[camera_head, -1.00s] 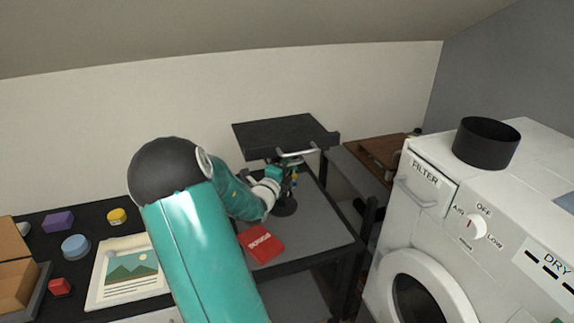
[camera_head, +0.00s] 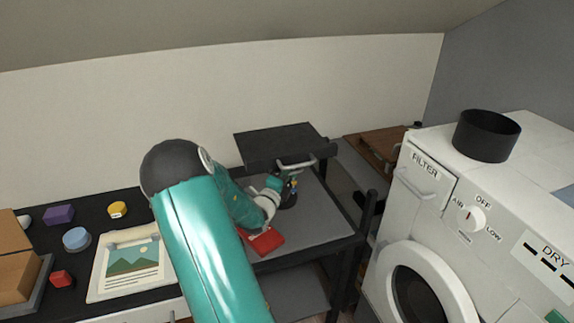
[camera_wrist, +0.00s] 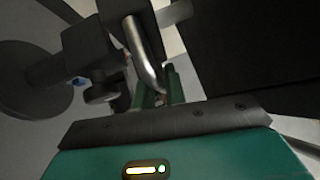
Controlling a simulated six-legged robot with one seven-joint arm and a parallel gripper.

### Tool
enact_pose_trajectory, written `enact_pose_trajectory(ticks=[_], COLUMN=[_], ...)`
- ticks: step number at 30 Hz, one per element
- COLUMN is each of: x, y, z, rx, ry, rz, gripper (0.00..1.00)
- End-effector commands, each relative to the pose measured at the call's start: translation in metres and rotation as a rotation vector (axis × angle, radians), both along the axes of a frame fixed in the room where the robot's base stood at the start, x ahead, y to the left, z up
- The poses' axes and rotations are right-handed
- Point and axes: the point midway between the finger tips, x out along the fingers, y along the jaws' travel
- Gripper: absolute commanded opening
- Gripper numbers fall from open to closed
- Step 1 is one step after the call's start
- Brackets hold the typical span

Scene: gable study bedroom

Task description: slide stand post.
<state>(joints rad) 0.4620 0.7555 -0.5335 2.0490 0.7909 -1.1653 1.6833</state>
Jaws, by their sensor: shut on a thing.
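The stand has a dark flat top (camera_head: 280,145), a silver bar handle (camera_head: 297,164) at its front edge, and a round dark base (camera_head: 287,200) on the grey table. In the wrist view the base (camera_wrist: 40,80) is at the left and the curved silver bar (camera_wrist: 146,60) runs down between my fingers. My gripper (camera_head: 286,181) is under the front edge of the top; in the wrist view my gripper (camera_wrist: 163,88) is shut on the silver bar. The post is mostly hidden behind my gripper and the dark fittings.
A red book (camera_head: 265,241) lies on the grey table (camera_head: 325,225) just in front of my wrist. A white dryer (camera_head: 470,180) with a black pot (camera_head: 487,136) stands at the right. A black desk (camera_head: 95,217) with a picture sheet and small coloured objects is at the left.

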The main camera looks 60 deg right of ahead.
Motion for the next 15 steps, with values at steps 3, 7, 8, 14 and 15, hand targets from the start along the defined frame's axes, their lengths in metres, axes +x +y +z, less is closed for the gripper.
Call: enact_pose_trajectory(ticks=[3,7,8,14,15], x=[0.0004,0.0003,0.0004,0.0001,0.0001], y=[0.0007,0.0011,0.0011,0.0011,0.0010], z=[-0.0053,-0.0064,-0.0066,-0.0061,-0.0057], rx=[0.007,0.011,0.012,0.011,0.010], ry=[0.003,0.005,0.005,0.005,0.004], rz=[0.002,0.003,0.003,0.002,0.002], gripper=[0.00,0.00,0.00,0.34,0.34])
